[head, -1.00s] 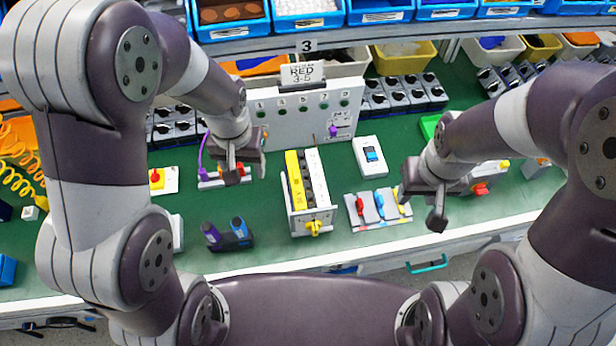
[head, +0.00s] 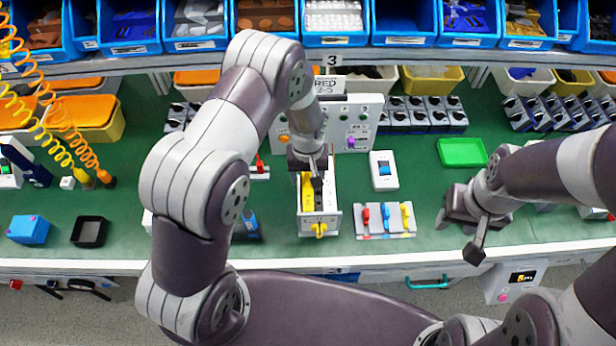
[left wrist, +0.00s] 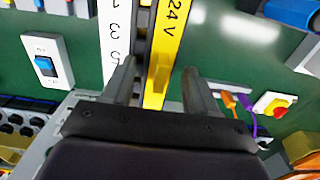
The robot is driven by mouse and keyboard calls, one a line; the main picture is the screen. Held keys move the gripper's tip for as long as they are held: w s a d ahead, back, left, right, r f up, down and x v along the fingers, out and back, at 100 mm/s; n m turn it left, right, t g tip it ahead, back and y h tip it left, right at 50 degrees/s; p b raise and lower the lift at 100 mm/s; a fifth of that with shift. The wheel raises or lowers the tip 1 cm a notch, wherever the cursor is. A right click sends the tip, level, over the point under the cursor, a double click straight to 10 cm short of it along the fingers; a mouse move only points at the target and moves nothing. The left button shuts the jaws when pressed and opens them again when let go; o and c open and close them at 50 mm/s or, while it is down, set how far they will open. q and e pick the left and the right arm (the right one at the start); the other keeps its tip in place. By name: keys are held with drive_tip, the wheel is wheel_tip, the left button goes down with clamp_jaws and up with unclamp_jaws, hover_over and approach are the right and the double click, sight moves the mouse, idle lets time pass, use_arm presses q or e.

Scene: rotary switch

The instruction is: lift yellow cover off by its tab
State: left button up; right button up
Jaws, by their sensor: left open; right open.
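The yellow cover (head: 307,194) lies along the left side of a long pale box (head: 334,184) with a yellow knob (head: 319,229) on its front. In the left wrist view the cover (left wrist: 172,32) carries "24 V", and its raised yellow tab (left wrist: 158,75) is between my fingers. My left gripper (head: 313,180) is open over the box and hides part of it. In the left wrist view its fingers (left wrist: 160,78) stand on either side of the tab, with visible gaps. My right gripper (head: 476,232) is open and empty, away to the right.
A panel (head: 355,120) stands behind the box. A blue rocker switch (head: 384,170) and a plate of coloured levers (head: 386,219) are to its right. A green tray (head: 462,152) lies further right. Some green mat beside the levers is clear.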

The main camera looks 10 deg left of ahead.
use_arm(q)
drive_tip(key=shift+w+a+f, duration=0.1)
drive_tip(key=shift+a+f, duration=0.1)
drive_tip(key=shift+f, duration=0.15)
drive_tip(key=shift+d, duration=0.1)
drive_tip(key=shift+c, duration=0.3)
drive_tip(key=shift+d+r, duration=0.1)
drive_tip(key=shift+d, duration=0.05)
drive_tip(key=c, duration=0.5)
clamp_jaws()
drive_tip(key=shift+r, duration=0.1)
drive_tip(key=shift+w+r, duration=0.1)
drive_tip(key=shift+r, duration=0.1)
drive_tip(key=r, duration=0.1)
drive_tip(key=r+b, duration=0.2)
drive_tip(key=shift+s+d+r, duration=0.25)
drive_tip(key=shift+d+r, duration=0.1)
drive_tip(key=s+d+r+p, duration=0.1)
drive_tip(key=s+d+r, duration=0.1)
drive_tip(key=d+r, duration=0.3)
drive_tip(key=s+d+r+p, duration=0.2)
drive_tip(key=d+r, duration=0.2)
drive_tip(key=r, duration=0.3)
drive_tip(key=shift+s+d+r, duration=0.25)
drive_tip(key=shift+d+r, duration=0.1)
drive_tip(key=shift+d, duration=0.05)
